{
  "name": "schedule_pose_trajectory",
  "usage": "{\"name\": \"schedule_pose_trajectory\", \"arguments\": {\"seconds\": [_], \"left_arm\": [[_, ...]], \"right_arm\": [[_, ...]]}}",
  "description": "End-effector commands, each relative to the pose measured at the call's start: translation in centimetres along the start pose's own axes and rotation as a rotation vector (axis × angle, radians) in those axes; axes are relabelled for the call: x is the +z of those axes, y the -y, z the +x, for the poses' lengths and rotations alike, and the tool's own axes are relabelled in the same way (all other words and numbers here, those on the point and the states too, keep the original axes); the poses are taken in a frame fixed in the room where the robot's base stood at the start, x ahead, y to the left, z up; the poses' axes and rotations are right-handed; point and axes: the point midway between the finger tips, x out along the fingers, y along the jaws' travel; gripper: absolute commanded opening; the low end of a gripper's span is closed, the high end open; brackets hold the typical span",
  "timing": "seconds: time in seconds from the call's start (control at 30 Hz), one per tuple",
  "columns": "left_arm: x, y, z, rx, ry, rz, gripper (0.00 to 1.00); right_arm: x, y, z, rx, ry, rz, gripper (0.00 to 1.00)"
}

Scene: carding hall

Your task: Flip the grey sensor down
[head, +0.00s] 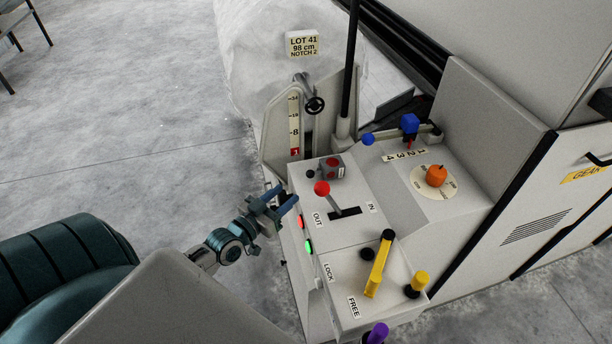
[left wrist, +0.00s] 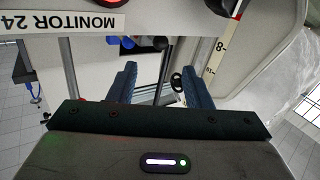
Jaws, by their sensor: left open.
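A small grey box with a red spot on its face, which looks like the grey sensor (head: 329,168), sits on top of the pale console (head: 300,238) near its back edge. A dark round knob is at its left side. I cannot pick the sensor out for certain in the left wrist view. My left gripper (head: 285,197) is open and empty, beside the console's left side, left of and nearer than the sensor. Its two blue fingers also show in the left wrist view (left wrist: 157,82), with nothing between them. My right gripper is not in view.
A red-knobbed lever (head: 322,188) stands just in front of the sensor. A yellow handle (head: 378,265), an orange knob (head: 437,175) and a blue-knobbed lever (head: 410,123) crowd the console.

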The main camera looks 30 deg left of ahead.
Motion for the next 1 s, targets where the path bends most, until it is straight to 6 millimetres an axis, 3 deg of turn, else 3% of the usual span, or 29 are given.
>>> {"name": "schedule_pose_trajectory", "arguments": {"seconds": [0.3, 0.5, 0.7, 0.97, 1.0], "left_arm": [[0.4, 0.1, 5.8, -0.002, -0.004, -0.001, 0.45], [0.3, 0.1, 8.5, -0.002, 0.0, 0.0, 0.45], [0.2, 0.1, 9.6, -0.001, 0.002, -0.001, 0.45], [0.2, 0.1, 9.7, -0.001, 0.002, 0.0, 0.45], [0.2, 0.1, 9.7, -0.001, 0.002, 0.0, 0.41]], "right_arm": [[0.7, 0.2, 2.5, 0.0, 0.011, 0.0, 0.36], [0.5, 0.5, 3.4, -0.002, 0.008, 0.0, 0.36], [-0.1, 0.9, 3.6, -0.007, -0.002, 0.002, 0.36], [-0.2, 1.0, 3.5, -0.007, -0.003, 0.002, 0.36], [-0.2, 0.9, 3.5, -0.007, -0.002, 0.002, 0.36]]}}
